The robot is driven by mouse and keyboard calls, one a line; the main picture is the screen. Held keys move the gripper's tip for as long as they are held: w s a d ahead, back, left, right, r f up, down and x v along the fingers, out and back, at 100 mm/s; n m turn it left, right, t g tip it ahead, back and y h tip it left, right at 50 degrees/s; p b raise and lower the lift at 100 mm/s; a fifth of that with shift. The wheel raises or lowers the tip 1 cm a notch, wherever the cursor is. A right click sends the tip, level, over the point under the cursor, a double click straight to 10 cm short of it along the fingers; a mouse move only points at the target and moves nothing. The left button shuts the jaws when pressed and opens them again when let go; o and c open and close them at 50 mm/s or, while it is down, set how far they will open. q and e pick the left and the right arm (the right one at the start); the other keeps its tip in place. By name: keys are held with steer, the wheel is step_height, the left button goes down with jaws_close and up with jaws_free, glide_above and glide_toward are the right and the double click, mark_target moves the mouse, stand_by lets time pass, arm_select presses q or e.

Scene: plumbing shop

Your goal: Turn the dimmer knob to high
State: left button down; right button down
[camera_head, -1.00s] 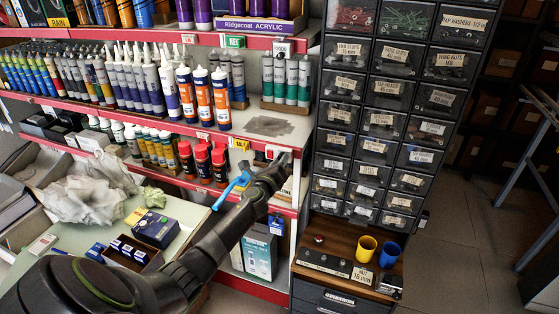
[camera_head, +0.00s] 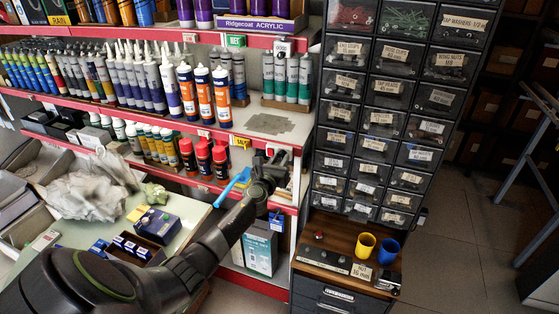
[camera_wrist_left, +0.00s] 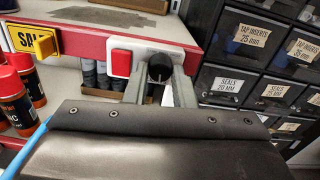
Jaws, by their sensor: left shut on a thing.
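The dimmer knob (camera_wrist_left: 160,67) is dark and round, on a white plate (camera_wrist_left: 178,56) fixed to the shelf's red front edge. A red square switch (camera_wrist_left: 121,63) sits left of it on the same plate. My left gripper (camera_wrist_left: 161,82) is shut on the knob, one finger at each side. In the head view my left gripper (camera_head: 266,168) is at the shelf edge left of the drawer cabinet, and it hides most of the knob there. The knob's setting cannot be read. My right gripper is not in view.
A blue bar-like thing (camera_head: 233,186) is close to the left of my gripper. Red-capped bottles (camera_head: 203,160) stand on the shelf to the left. The black drawer cabinet (camera_head: 333,140) rises close on the right. Yellow and blue cups (camera_head: 365,247) stand below it.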

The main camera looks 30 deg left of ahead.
arm_select(q)
steer(key=shift+f, duration=0.1)
steer(key=c, duration=1.5)
jaws_free()
steer(key=shift+s, duration=0.1)
steer(key=shift+s+d, duration=0.1)
steer(key=shift+s, duration=0.15)
steer(key=p+v, duration=0.2)
steer(key=v, duration=1.4)
steer(key=shift+s+d, duration=0.25)
steer(key=shift+s, duration=0.1)
steer(key=shift+w, duration=0.1)
